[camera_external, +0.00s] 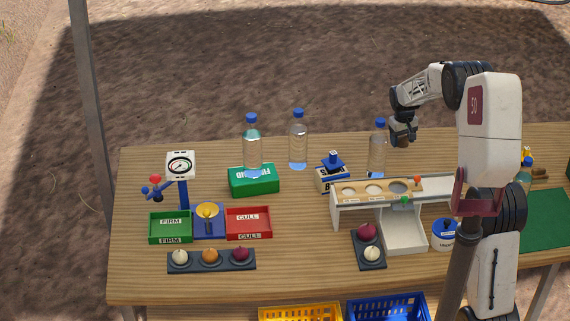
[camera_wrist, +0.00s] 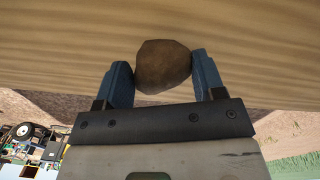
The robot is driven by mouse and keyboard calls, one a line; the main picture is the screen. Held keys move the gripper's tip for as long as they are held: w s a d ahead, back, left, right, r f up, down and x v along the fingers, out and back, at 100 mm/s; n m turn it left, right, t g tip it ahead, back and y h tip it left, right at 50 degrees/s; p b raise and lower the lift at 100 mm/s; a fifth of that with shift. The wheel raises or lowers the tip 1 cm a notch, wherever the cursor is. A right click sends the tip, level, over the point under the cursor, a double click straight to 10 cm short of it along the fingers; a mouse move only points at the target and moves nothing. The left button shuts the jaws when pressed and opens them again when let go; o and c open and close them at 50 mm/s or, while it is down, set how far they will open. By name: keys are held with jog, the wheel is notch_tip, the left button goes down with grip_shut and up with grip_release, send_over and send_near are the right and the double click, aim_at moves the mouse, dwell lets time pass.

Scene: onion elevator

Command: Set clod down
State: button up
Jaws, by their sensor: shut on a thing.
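The clod is a rough brown lump (camera_wrist: 163,66) between the two blue fingers of my gripper (camera_wrist: 163,78) in the wrist view. My gripper is shut on it, and bare wood grain shows behind it. In the external view my gripper (camera_external: 403,135) points down near the table's back edge, right of a water bottle. The clod (camera_external: 403,142) shows there as a small dark lump at the fingertips. I cannot tell whether it touches the table.
Bottles stand near: one (camera_external: 377,150) just left of my gripper, another (camera_external: 298,140) further left. A sizing stand (camera_external: 345,212) with a holed wooden top is in front. Green (camera_external: 170,228) and red (camera_external: 249,223) trays sit at the left. Bare wood (camera_external: 430,160) lies around my gripper.

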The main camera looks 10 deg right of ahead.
aim_at(396, 152)
jog(key=shift+w, duration=0.2)
jog(key=shift+f, duration=1.75)
jog(key=shift+f, duration=0.15)
jog(key=o, duration=1.2)
jog(key=r, duration=1.2)
jog(key=shift+s+a+r, duration=0.1)
jog(key=shift+a, duration=0.2)
